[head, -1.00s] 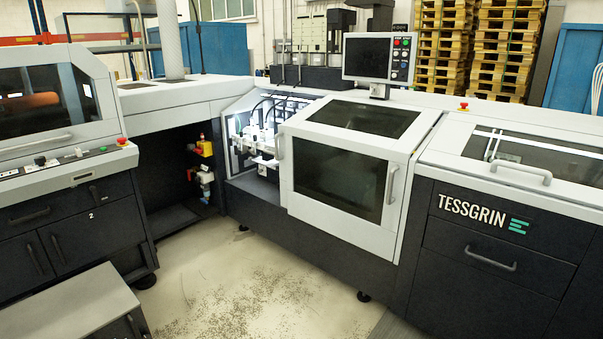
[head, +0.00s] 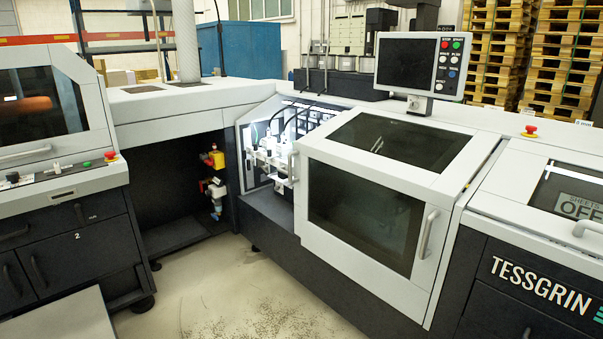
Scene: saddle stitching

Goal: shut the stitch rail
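A lit stitching bay (head: 275,145) stands open in the middle of the long machine, with white mechanisms inside. To its right is a white guard (head: 375,258) with dark windows, a small handle (head: 292,168) on its left edge and a larger upright handle (head: 424,235) on its right side. I cannot tell which part is the stitch rail; the guard hides the right part of the bay. Neither of my grippers is in view.
A control screen with buttons (head: 420,65) stands above the guard. A white-and-dark unit (head: 50,150) is at the left. A display at the right (head: 580,206) reads OFF. Bare floor (head: 240,295) lies in front. Pallets (head: 560,50) are stacked behind.

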